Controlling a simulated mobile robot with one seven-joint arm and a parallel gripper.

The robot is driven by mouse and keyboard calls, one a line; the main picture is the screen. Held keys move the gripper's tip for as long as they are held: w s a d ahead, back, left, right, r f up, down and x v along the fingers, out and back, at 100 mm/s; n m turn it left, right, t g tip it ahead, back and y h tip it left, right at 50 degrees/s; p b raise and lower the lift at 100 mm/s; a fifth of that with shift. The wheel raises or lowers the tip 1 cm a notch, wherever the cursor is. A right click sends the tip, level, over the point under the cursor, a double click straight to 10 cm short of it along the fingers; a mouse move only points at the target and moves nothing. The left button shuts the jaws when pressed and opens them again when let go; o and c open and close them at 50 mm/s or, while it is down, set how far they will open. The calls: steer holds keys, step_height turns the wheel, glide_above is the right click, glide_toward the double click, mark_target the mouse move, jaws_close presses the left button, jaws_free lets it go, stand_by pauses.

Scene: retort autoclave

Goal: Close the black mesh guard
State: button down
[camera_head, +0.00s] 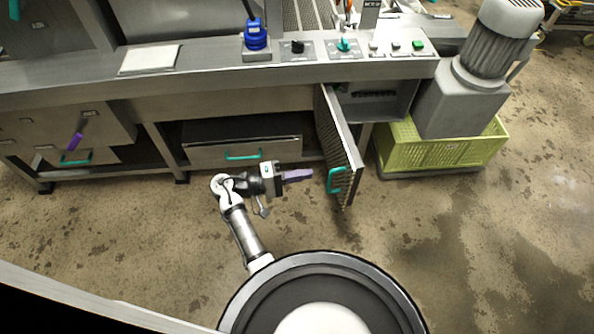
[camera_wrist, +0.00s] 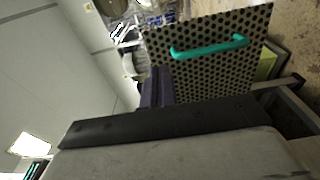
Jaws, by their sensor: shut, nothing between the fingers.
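The black mesh guard (camera_head: 338,146) hangs open below the counter at centre right and swings out toward me. Its teal handle (camera_head: 337,180) is near its lower outer corner. In the wrist view the perforated guard (camera_wrist: 200,75) fills the upper right, with its teal handle (camera_wrist: 210,47) running across it. My gripper (camera_head: 298,175) has purple fingers, is shut and empty, and points right just left of the guard. A small gap to the handle seems to show in the head view. In the wrist view the fingers (camera_wrist: 156,85) appear in front of the guard's left edge.
An open compartment (camera_head: 375,105) lies behind the guard. A yellow-green crate (camera_head: 440,153) stands to its right under a grey motor unit (camera_head: 470,85). A drawer with a teal handle (camera_head: 243,155) is behind my arm. The floor in front of the guard is clear.

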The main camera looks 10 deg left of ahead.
steer(key=p+x, duration=0.2)
steer(key=x, duration=0.7)
steer(key=shift+d+p, duration=0.3)
steer(key=shift+p, duration=0.1)
steer(key=shift+w, duration=0.2)
